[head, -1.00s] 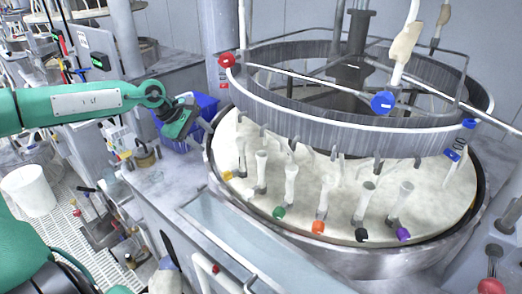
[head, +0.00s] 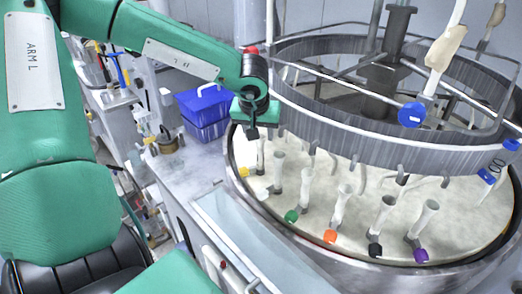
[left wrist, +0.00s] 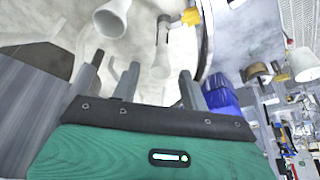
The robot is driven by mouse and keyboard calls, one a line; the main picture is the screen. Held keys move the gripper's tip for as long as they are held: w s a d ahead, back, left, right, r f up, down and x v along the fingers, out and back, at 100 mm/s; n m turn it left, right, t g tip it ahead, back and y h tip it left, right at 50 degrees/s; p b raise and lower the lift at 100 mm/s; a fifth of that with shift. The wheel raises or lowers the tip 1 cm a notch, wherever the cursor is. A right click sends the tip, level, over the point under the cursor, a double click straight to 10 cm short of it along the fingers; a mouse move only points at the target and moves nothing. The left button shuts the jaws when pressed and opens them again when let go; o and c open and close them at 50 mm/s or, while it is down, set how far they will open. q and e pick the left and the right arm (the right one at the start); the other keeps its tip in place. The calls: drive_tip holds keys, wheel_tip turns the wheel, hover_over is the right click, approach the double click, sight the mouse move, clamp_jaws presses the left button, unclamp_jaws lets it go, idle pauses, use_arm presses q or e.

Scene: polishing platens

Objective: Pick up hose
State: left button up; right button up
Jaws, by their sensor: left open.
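Several short white hoses stand on the pale platen (head: 290,208) in the head view, with coloured ends. I see a yellow-ended hose (head: 260,157), a green-ended hose (head: 305,187), an orange-ended hose (head: 340,208) and a purple-ended hose (head: 427,217). Which one the task means, I cannot tell. My left gripper (head: 253,131) is open above the platen's left edge, just above the yellow-ended hose. In the left wrist view its fingers (left wrist: 138,85) are apart with nothing gripped. White flared hose ends (left wrist: 112,18) lie beyond the fingers. My right gripper is not in view.
A grey ring (head: 385,143) with a blue knob (head: 411,115) hangs over the platen. A blue bin (head: 204,112) stands left of my gripper and also shows in the left wrist view (left wrist: 220,95). A pale worktop (head: 180,170) borders the platen.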

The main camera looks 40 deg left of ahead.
sight(259, 148)
use_arm(q)
drive_tip(key=shift+p+x, duration=0.35)
drive_tip(key=shift+x, duration=1.55)
drive_tip(key=shift+a+f+p, duration=0.1)
drive_tip(key=shift+f+p, duration=0.5)
drive_tip(key=shift+p, duration=0.05)
drive_tip(key=p+x, duration=0.1)
drive_tip(key=x, duration=0.1)
drive_tip(key=shift+a+f, duration=0.15)
drive_tip(key=shift+f, duration=0.15)
drive_tip(key=shift+w+a+f+p, duration=0.1)
drive_tip(key=shift+w+f+p, duration=0.2)
drive_tip(key=shift+f, duration=0.35)
drive_tip(key=shift+s, duration=0.1)
clamp_jaws()
